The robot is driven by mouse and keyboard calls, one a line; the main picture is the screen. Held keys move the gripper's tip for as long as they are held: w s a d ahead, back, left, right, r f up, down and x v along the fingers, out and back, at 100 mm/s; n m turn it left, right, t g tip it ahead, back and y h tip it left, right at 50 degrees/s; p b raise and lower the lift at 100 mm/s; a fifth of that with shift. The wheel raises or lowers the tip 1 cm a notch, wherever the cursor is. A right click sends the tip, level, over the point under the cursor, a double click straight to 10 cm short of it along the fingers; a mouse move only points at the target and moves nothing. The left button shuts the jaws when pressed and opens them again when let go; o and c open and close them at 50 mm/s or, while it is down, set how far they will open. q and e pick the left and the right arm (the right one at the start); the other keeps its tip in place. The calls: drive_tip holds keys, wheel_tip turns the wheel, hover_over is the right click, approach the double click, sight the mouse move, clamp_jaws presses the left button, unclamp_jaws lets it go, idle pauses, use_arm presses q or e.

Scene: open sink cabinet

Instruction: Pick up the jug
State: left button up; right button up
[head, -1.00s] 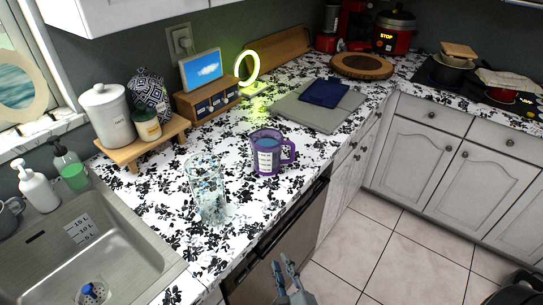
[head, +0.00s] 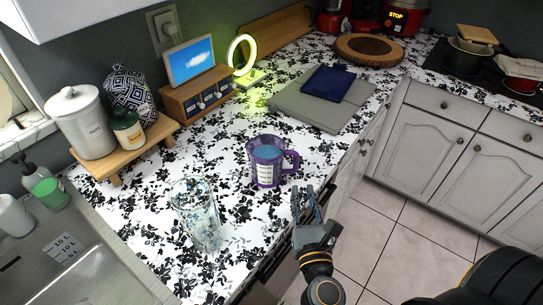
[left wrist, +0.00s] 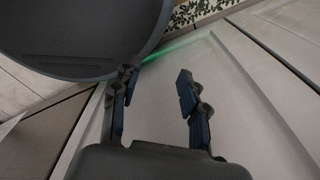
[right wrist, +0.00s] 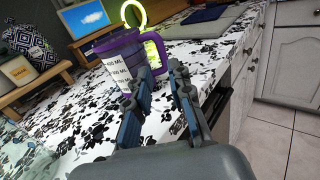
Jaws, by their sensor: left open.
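The jug (head: 265,163) is a purple measuring jug with a white label and something blue inside. It stands upright on the patterned counter, its handle toward the right. It also shows in the right wrist view (right wrist: 112,62), beyond the fingers. My right gripper (head: 310,192) is open and empty at the counter's front edge, to the right of the jug and nearer the camera. In the right wrist view its fingers (right wrist: 155,78) point toward the handle side, with no clear contact. My left gripper (left wrist: 155,75) is open and empty in front of pale cabinet panels; it is not seen in the head view.
A clear glass vessel (head: 199,217) stands left of the jug, nearer the camera. A wooden stand (head: 160,137) with a canister (head: 80,122), a small drawer box (head: 200,92), a lit ring lamp (head: 240,55) and grey boards (head: 312,112) are farther back. Counter around the jug is clear.

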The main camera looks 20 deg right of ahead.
sight(296, 162)
drive_tip(key=p+x, duration=0.1)
drive_tip(key=x, duration=0.2)
drive_tip(key=shift+w+d+r, duration=0.1)
drive_tip(key=shift+w+r, duration=0.1)
drive_tip(key=shift+w, duration=0.05)
drive_tip(key=p+x, duration=0.1)
drive_tip(key=x, duration=0.2)
drive_tip(key=shift+f, duration=0.1)
drive_tip(key=p+x, duration=0.1)
drive_tip(key=x, duration=0.2)
drive_tip(key=shift+w+f, duration=0.2)
drive_tip(key=shift+w, duration=0.15)
drive_tip(key=shift+w+d+f, duration=0.1)
drive_tip(key=shift+w+d, duration=0.05)
drive_tip(key=shift+w, duration=0.05)
use_arm(q)
wheel_tip(296, 162, up, 4)
drive_tip(key=shift+s+r, duration=0.1)
drive_tip(key=shift+s, duration=0.05)
use_arm(e)
clamp_jaws()
